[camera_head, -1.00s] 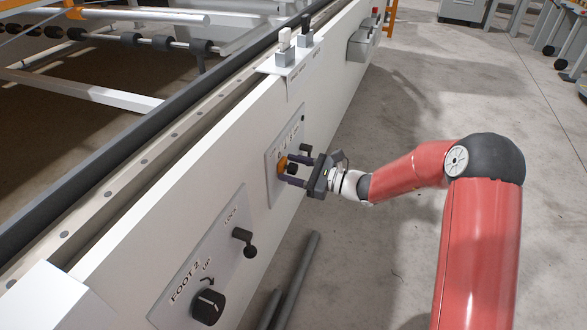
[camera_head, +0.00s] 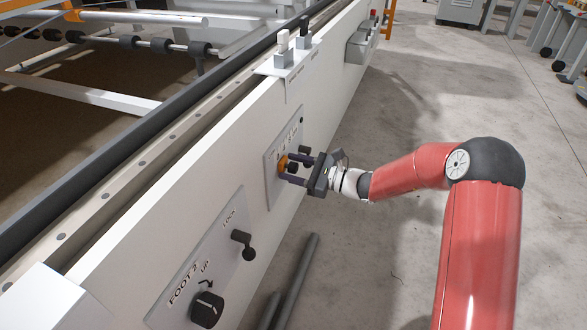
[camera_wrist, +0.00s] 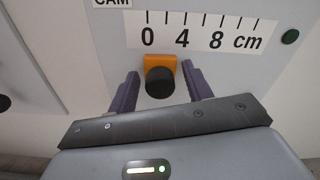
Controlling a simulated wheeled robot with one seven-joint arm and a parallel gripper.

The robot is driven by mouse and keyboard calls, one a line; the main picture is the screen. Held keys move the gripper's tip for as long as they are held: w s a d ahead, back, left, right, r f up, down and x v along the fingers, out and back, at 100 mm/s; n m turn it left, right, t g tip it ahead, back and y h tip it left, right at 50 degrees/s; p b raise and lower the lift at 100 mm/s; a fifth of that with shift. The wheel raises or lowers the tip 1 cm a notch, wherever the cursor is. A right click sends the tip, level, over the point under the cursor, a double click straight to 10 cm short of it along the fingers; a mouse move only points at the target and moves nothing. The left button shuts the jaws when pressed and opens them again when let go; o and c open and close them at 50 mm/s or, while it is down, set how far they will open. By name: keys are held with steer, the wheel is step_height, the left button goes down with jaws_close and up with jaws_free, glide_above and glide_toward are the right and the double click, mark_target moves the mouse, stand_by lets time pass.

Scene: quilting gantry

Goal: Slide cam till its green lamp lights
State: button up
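The cam is an orange slider block (camera_wrist: 160,64) with a round black knob (camera_wrist: 160,83) in front. In the wrist view it sits under the centimetre scale (camera_wrist: 200,31), between the 0 and 4 marks and nearer the 0. My gripper (camera_wrist: 161,80) has one finger on each side of the knob, with a visible gap on both sides. In the head view my gripper (camera_head: 292,173) reaches the panel from the right, over the orange block (camera_head: 283,163). The round lamp (camera_wrist: 290,37) past the scale's right end is dark green and looks unlit.
A FOOT 2 panel (camera_head: 185,285) with a dial (camera_head: 207,309) and a LOCK lever (camera_head: 243,243) is nearer along the white beam. Switches (camera_head: 284,50) stand on top of the beam. Grey bars (camera_head: 297,280) lie on the floor below.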

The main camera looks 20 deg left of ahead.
steer(key=d, duration=0.7)
steer(key=shift+s+d, duration=0.3)
steer(key=shift+d, duration=0.1)
steer(key=s+d+r+n+g+h, duration=0.1)
steer(key=s+d+r+n+h, duration=0.25)
steer(key=s, duration=0.35)
steer(key=s+d+r+n+g+h, duration=0.2)
steer(key=s+d+r+n+h, duration=0.15)
steer(key=s+n, duration=0.2)
steer(key=s+d+r+n+t+h, duration=0.2)
steer(key=s+d+h, duration=0.3)
steer(key=s+d, duration=0.3)
steer(key=s+d+r+n+t+h, duration=0.3)
steer(key=s+d, duration=0.5)
steer(key=d, duration=0.3)
steer(key=n+t+h, duration=0.1)
steer(key=t+h, duration=0.1)
steer(key=h, duration=0.1)
steer(key=shift+s+d+r+n, duration=0.2)
steer(key=shift+d+r+n, duration=0.05)
steer(key=shift+d+n, duration=0.15)
steer(key=shift+a, duration=0.1)
